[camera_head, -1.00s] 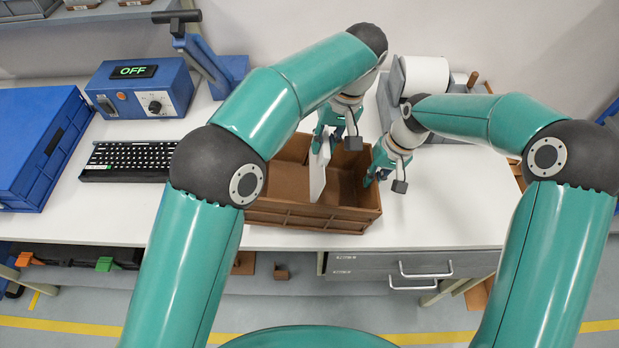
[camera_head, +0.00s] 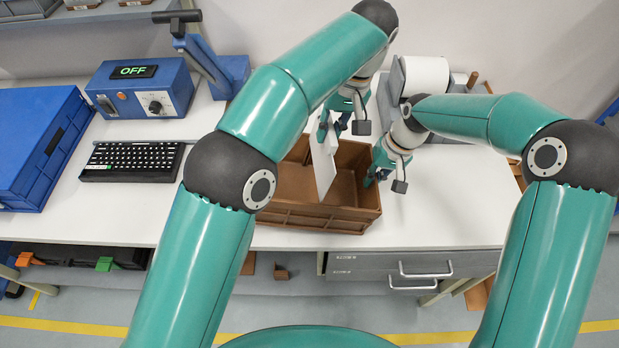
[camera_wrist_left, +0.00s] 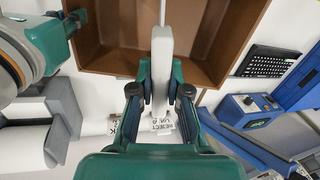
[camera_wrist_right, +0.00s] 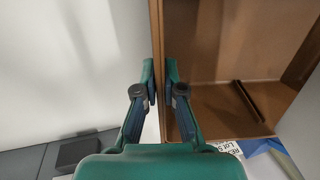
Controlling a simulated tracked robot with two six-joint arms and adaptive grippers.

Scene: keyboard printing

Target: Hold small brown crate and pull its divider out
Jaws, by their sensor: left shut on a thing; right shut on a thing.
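The small brown crate (camera_head: 300,217) stands on the white bench, its open top facing up. Its divider (camera_head: 324,172) is a thin white upright panel. My left gripper (camera_head: 331,128) is shut on the divider's top edge. In the left wrist view the divider (camera_wrist_left: 162,62) runs between the fingers, with the crate (camera_wrist_left: 222,40) around and behind it. My right gripper (camera_head: 375,174) is shut on the crate's right wall; in the right wrist view that wall (camera_wrist_right: 156,35) lies between the fingertips (camera_wrist_right: 159,82).
A black keyboard (camera_head: 132,161) and a blue control box reading OFF (camera_head: 140,90) are left of the crate. A blue case (camera_head: 35,150) lies at the far left. A white roll on a grey stand (camera_head: 425,76) is behind my right arm. Bare bench (camera_head: 455,205) lies to the right.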

